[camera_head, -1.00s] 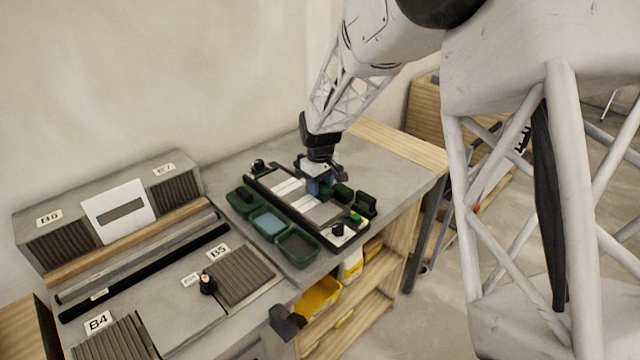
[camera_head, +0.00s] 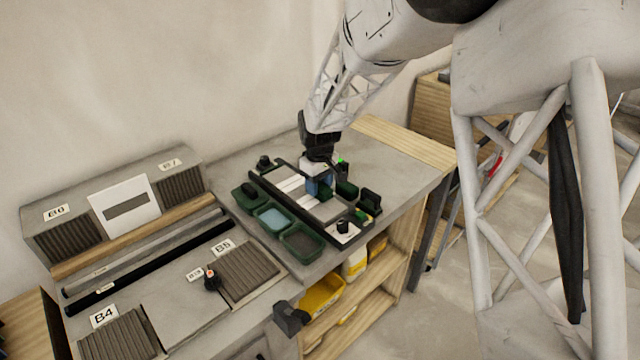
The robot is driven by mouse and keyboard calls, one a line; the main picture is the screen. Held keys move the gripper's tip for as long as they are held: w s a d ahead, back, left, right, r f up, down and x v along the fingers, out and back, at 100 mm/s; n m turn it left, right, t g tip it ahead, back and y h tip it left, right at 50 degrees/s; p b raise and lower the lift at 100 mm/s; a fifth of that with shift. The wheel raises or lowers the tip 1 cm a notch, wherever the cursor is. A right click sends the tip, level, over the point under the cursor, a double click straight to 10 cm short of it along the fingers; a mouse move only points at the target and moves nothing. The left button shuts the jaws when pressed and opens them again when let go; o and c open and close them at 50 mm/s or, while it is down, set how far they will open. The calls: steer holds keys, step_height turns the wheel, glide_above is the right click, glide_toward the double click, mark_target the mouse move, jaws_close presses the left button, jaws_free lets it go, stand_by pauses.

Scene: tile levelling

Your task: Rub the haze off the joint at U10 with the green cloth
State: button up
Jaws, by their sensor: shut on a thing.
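My gripper (camera_head: 319,180) points down over the tile board (camera_head: 275,192) on the bench, with blue parts at its lower end. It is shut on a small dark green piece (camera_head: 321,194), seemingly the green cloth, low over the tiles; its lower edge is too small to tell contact. Pale tiles (camera_head: 288,184) lie left of the gripper and a grey tile (camera_head: 328,211) lies in front of it. The U10 mark and any haze on the joint cannot be made out, and the gripper covers part of the board.
Three green trays (camera_head: 271,219) line the board's left side; the middle one looks light blue inside. Dark green blocks (camera_head: 346,189) and a black upright piece (camera_head: 369,201) stand at its right. The bench (camera_head: 385,160) is clear behind the board.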

steer(key=shift+s+a+f, duration=0.1)
steer(key=shift+s+a, duration=0.65)
steer(key=shift+s, duration=0.05)
stand_by(0.4)
steer(key=shift+s+a+f, duration=0.1)
steer(key=shift+s+a, duration=0.7)
steer(key=shift+s+a, duration=0.75)
steer(key=shift+s, duration=0.05)
steer(key=shift+w, duration=0.1)
